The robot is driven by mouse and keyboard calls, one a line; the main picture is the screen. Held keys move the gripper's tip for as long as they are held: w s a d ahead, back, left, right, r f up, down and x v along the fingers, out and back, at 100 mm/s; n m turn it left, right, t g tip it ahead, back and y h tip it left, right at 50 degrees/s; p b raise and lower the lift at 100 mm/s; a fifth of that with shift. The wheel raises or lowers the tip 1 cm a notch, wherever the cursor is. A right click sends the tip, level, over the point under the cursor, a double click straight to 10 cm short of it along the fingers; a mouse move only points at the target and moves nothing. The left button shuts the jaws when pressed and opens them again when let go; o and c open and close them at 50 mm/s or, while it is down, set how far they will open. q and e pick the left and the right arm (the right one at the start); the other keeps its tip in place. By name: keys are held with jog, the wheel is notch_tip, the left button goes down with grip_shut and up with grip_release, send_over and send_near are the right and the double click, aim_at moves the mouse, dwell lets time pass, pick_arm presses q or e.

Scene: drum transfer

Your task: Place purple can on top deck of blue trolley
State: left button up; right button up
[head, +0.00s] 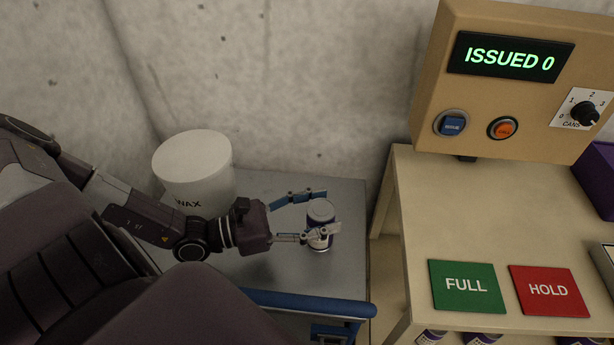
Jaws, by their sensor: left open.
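Whether the fingers touch the can I cannot tell. My right gripper is not in view.
A white drum (190,165) marked "WAX" stands at the deck's left. A beige table (430,210) at right holds a green FULL card (466,286), a red HOLD card (549,291) and a control box (490,115) reading "ISSUED 0". A concrete wall is behind.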

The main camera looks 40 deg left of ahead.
pick_arm(q)
jog(key=shift+r, duration=0.1)
jog(key=shift+s+r, duration=0.1)
jog(key=p+v, duration=0.3)
jog(key=v, duration=0.9)
